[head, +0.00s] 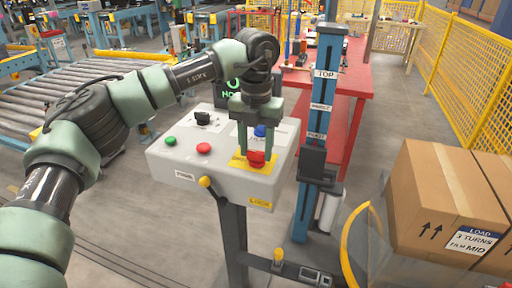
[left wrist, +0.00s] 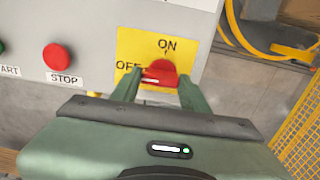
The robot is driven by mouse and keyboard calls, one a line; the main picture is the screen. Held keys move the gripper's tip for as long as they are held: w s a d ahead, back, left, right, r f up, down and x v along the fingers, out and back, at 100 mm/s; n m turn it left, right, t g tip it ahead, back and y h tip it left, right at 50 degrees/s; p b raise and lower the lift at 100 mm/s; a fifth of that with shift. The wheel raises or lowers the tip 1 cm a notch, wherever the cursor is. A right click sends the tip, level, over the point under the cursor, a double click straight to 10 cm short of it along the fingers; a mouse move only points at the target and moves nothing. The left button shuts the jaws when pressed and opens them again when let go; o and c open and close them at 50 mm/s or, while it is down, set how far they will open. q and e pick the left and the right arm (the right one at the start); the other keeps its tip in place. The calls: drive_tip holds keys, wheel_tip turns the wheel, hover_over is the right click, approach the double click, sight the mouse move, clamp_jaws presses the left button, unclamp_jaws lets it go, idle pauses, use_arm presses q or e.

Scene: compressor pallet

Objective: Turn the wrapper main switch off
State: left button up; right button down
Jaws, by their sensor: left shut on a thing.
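The wrapper main switch is a red rotary knob (head: 256,159) on a yellow plate (head: 238,163) at the front right of the grey control box (head: 180,160). In the left wrist view the knob (left wrist: 162,72) sits below the word ON and to the right of the word OFF. A white mark shows on its left part, on the OFF side. My left gripper (head: 256,152) reaches down from above with its fingers shut on the knob, one on each side. Its fingers partly cover the plate. My right gripper is not in view.
The box also carries a red stop button (head: 204,148), a green start button (head: 171,141), a black selector (head: 202,118) and a blue button (head: 260,131). A blue mast (head: 318,120) stands close on the right. A carton (head: 440,190) is farther right.

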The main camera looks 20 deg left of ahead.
sight(256, 151)
use_arm(q)
drive_tip(key=shift+w+r, duration=0.1)
drive_tip(key=shift+r, duration=0.1)
drive_tip(key=o, duration=1.4)
drive_tip(key=shift+f, duration=0.1)
wheel_tip(256, 151, up, 8)
drive_tip(key=shift+f, duration=0.1)
